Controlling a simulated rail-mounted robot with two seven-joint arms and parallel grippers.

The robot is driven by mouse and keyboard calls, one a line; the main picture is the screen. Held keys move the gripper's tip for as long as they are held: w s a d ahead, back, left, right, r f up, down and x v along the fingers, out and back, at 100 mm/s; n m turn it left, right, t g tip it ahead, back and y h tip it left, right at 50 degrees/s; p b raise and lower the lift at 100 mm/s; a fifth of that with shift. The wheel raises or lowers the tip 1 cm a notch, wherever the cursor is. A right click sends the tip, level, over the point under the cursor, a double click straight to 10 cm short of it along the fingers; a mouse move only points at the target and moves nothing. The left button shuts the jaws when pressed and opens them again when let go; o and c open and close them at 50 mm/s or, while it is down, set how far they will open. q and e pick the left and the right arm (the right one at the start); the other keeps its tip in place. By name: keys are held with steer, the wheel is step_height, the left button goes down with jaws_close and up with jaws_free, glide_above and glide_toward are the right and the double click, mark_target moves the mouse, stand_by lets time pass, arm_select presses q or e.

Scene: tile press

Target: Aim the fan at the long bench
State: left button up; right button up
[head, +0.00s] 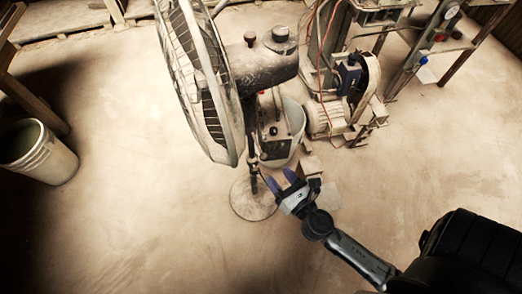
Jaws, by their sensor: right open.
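A large pedestal fan (210,75) stands in the upper middle of the head view. Its wire cage faces left, and its grey motor housing (265,70) sticks out to the right. Its round base (253,197) rests on the floor. My right gripper (281,183) comes in from the lower right, open, close to the fan's pole just above the base. I cannot tell whether a finger touches the pole. My left gripper is not in view. I cannot tell which piece of furniture is the long bench.
A white bucket (40,152) stands on the floor at the left, beside a wooden frame (30,100). Another bucket (290,140) stands behind the fan's pole. A machine with a motor (325,117) and hoses stands at the upper right. The floor in front is clear.

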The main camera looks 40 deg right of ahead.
mark_target(265, 158)
steer(key=w, duration=0.3)
steer(key=w+d, duration=0.1)
steer(key=w, duration=0.6)
steer(key=shift+w+d, duration=0.25)
steer(key=shift+d, duration=0.05)
jaws_close()
